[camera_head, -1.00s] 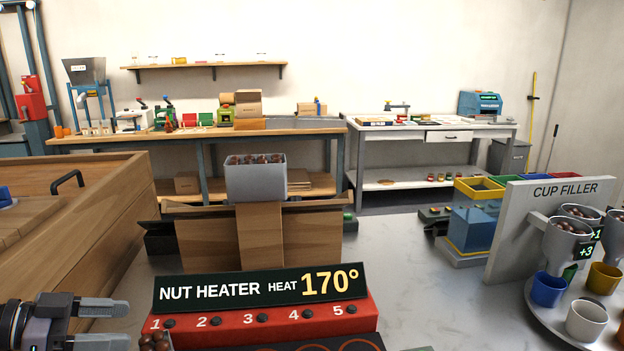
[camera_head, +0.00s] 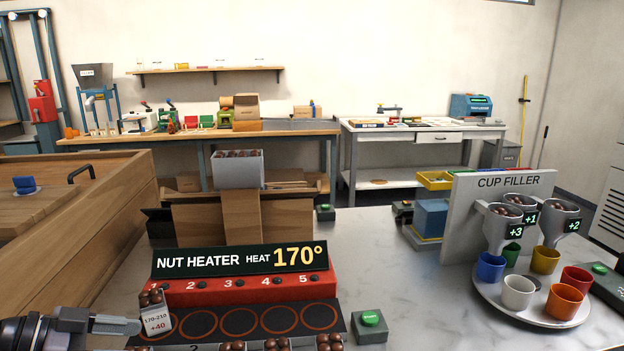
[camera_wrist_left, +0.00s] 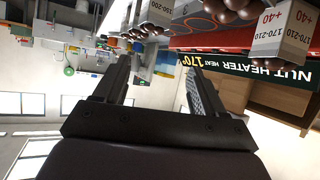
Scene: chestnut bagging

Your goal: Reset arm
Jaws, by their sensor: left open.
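My left gripper (camera_head: 128,325) is at the lower left of the head view, beside the nut heater's front left corner. In the left wrist view its two dark fingers (camera_wrist_left: 158,82) stand apart with nothing gripped between them. The nut heater (camera_head: 245,261) has a red body and a sign reading heat 170°. A white box of chestnuts (camera_head: 157,319) marked 170-210 +40 stands on the heater's left end, close to the gripper. It may be one of the marked boxes in the wrist view (camera_wrist_left: 282,35). My right gripper is not in view.
Several more chestnuts (camera_head: 278,345) show along the bottom edge. A green button box (camera_head: 370,325) stands right of the heater. The cup filler (camera_head: 515,182) with several coloured cups is at the right. A wooden cabinet (camera_head: 100,225) rises at the left.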

